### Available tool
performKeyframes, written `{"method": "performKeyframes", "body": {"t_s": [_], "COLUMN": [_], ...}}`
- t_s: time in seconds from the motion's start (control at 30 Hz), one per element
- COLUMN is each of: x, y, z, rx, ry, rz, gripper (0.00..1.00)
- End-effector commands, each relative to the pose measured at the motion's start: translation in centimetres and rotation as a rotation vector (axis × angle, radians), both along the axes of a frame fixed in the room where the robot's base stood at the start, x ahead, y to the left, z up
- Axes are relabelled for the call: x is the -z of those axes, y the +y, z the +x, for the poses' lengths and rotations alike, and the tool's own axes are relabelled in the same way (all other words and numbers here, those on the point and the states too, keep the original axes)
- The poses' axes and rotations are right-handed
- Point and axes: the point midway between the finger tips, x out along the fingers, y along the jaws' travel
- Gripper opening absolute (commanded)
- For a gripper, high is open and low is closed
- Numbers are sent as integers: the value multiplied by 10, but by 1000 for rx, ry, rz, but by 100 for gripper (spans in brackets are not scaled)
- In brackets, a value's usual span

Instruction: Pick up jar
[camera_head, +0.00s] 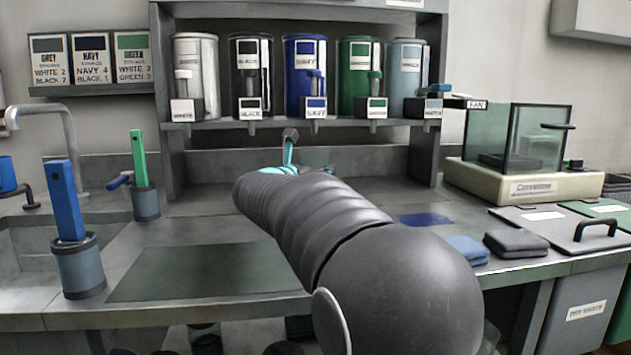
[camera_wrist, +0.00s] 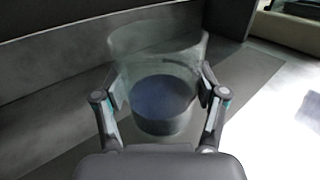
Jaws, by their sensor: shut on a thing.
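The jar (camera_wrist: 158,62) is clear glass with a wide mouth and a dark bluish base, seen in the wrist view. It sits upright between the two fingers of my gripper (camera_wrist: 160,92), one finger against each side. My gripper is shut on it. In the head view my arm hides most of the gripper, and only some teal parts of the gripper (camera_head: 284,168) show at the back of the counter, below the dispenser shelf. I cannot tell whether the jar's base touches the counter.
Several colored dispensers, such as the navy one (camera_head: 305,75), stand on the shelf (camera_head: 215,126) above. A blue-handled tool in a cup (camera_head: 80,272) and a green-handled one (camera_head: 145,203) stand at left. A glass-walled box (camera_head: 535,183) is at right, with dark folded cloths (camera_head: 515,243) in front.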

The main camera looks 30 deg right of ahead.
Motion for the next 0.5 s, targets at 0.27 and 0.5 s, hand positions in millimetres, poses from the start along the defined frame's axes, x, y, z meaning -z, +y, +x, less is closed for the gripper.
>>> {"method": "performKeyframes", "body": {"t_s": [0.27, 0.5], "x": [-1, -1], "y": [51, 101], "z": [-36, -74], "rx": [-6, -5], "ry": [-4, -4], "rz": [0, 0], "gripper": [11, 11]}}
